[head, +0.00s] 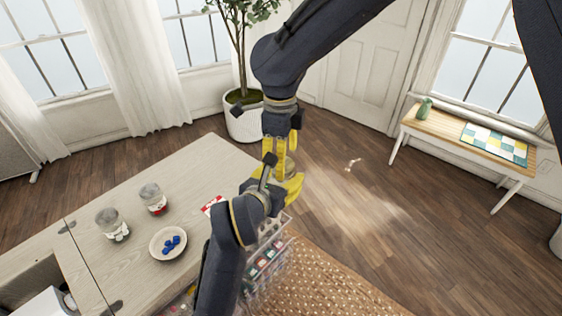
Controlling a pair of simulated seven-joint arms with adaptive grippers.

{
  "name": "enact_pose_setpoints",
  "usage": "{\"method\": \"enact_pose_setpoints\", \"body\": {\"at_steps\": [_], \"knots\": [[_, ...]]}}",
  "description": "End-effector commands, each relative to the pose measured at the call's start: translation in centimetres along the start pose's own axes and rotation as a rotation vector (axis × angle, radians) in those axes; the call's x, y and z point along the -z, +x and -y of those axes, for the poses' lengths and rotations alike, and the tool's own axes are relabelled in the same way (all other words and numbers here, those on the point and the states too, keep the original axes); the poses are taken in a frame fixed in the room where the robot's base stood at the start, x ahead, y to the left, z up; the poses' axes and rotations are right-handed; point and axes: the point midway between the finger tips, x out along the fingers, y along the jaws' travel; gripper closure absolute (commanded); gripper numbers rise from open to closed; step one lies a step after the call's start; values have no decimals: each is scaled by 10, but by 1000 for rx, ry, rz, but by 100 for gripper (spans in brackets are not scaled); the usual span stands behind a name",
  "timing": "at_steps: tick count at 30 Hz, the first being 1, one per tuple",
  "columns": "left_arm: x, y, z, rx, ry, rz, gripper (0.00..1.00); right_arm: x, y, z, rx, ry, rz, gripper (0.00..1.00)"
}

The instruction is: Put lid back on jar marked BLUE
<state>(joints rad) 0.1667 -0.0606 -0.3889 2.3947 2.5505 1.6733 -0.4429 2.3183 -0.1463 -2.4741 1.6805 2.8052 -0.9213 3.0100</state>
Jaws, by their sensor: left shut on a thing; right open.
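Two clear glass jars stand on the pale wooden cabinet top (185,175): a nearer jar (112,226) and a farther jar with red on its front (153,200). Their markings are too small to read, and I cannot tell whether either has a lid. My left gripper (288,187) reaches up from the bottom, past the cabinet's right edge. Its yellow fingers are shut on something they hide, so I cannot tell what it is. My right gripper (280,148) hangs down from the top just above the left one, open; they overlap in view, and contact is unclear.
A pale bowl (155,249) with several blue pieces (171,243) sits near the jars. A red and white card (213,204) lies near the right edge. A clear rack (272,258) stands beside the cabinet. A bench (455,132) and potted plant (243,122) stand farther off.

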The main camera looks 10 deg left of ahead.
Motion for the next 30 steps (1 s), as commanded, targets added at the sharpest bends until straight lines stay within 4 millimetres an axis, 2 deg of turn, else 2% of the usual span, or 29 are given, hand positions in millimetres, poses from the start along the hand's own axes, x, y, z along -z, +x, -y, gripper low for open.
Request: {"method": "enact_pose_setpoints", "body": {"at_steps": [7,15,18,20,26,30], "knots": [[0,0,0,0,0,1,100,0,-27,0,1,1,3,25],[0,0,0,1,0,-1,100,0,-30,0,1,1,2,25],[0,0,0,1,0,-1,100,-1,-30,0,2,-5,4,32],[0,0,0,1,0,-1,100,-3,-31,0,3,-24,9,32],[0,0,0,1,0,-1,100,-22,-44,-2,22,-246,63,32],[0,0,0,1,0,0,100,-44,-63,-4,66,-525,124,32]]}}
